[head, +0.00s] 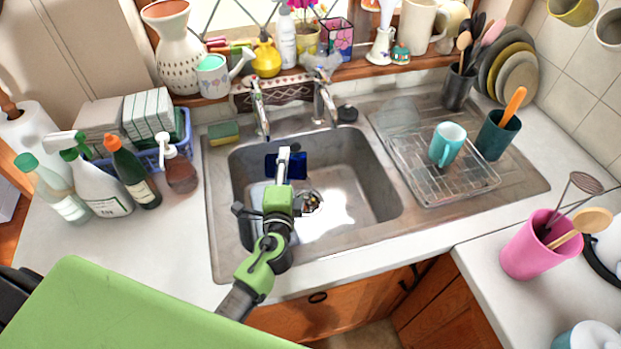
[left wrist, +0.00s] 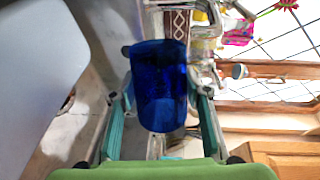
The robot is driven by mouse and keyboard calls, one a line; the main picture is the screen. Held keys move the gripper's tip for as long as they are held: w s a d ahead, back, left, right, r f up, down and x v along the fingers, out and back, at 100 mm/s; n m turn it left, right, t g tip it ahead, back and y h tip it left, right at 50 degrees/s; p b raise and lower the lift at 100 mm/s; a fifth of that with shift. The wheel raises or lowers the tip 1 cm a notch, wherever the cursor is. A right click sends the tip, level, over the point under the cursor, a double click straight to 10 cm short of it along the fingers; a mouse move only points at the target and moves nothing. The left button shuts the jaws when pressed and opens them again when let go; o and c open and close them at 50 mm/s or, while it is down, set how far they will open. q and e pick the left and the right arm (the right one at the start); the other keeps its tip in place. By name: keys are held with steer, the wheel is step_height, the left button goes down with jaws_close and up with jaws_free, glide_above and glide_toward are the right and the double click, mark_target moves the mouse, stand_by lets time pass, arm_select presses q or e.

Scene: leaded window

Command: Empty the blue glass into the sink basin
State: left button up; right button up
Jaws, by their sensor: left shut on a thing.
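The dark blue glass (head: 297,167) is in my left gripper (head: 284,168), over the far left part of the sink basin (head: 375,190). In the left wrist view the blue glass (left wrist: 158,85) sits between the two fingers of my left gripper (left wrist: 160,112), which are shut on its sides. That view is rolled, with the window at its right, and the glass looks tipped onto its side. I cannot tell whether anything is inside it or flowing out. My right gripper is not in view.
Two taps (head: 261,108) stand behind the basin. A sponge (head: 223,132) lies at its back left corner. A wire rack (head: 460,178) with a teal mug (head: 447,143) stands on the drainboard. Several bottles (head: 100,190) stand left. A bright white patch (head: 330,215) shows on the basin floor.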

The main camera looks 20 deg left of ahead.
arm_select(q)
steer(key=shift+d+r+m+p, duration=0.15)
steer(key=shift+r+m+p, duration=0.2)
steer(key=shift+m, duration=0.05)
